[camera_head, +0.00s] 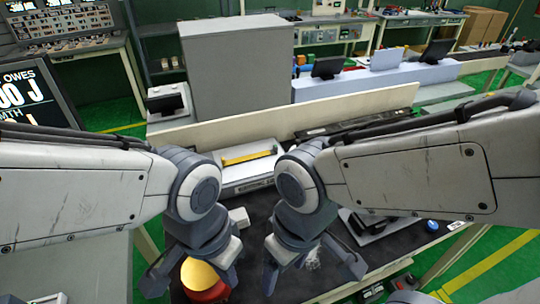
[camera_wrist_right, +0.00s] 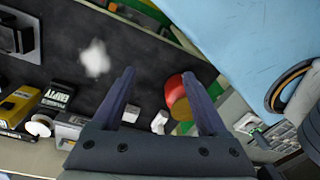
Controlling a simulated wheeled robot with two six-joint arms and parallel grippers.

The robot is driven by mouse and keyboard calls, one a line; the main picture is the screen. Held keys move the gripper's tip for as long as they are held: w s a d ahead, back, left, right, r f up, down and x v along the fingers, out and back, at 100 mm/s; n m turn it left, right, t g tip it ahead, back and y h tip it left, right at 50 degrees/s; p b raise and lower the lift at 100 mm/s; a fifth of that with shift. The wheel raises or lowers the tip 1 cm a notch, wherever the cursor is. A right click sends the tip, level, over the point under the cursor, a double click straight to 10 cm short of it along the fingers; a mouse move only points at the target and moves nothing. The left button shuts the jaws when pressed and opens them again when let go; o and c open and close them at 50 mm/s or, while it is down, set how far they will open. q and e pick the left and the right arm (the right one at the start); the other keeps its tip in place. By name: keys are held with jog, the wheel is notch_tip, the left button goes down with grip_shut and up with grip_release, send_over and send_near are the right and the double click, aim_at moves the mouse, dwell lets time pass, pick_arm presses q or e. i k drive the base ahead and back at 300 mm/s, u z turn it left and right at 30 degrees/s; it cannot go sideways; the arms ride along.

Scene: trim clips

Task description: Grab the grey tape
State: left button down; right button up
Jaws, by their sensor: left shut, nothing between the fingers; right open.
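I cannot make out a grey tape for certain in either view. A small pale roll with a round face (camera_wrist_right: 40,125) lies among boxes at the left of the right wrist view; whether it is tape I cannot tell. My right gripper (camera_head: 315,275) is open over the dark table (camera_head: 262,208), with nothing between its fingers; its fingers also show in the right wrist view (camera_wrist_right: 159,75). My left gripper (camera_head: 188,268) is shut and empty, close to a round red and yellow object (camera_head: 203,277). The red and yellow object also shows near a right finger (camera_wrist_right: 177,92).
A white crumpled piece (camera_wrist_right: 95,58) lies on the dark surface. A white tray with a yellow bar (camera_head: 248,156) stands at the table's back. A yellow box (camera_wrist_right: 18,103) and other boxes crowd the left in the wrist view. A dark device (camera_head: 370,222) stands at the right.

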aim_at(273, 151)
jog(key=u, duration=1.65)
jog(key=k, duration=1.85)
jog(key=z, duration=1.05)
jog(key=i, duration=1.65)
jog(key=z, duration=0.05)
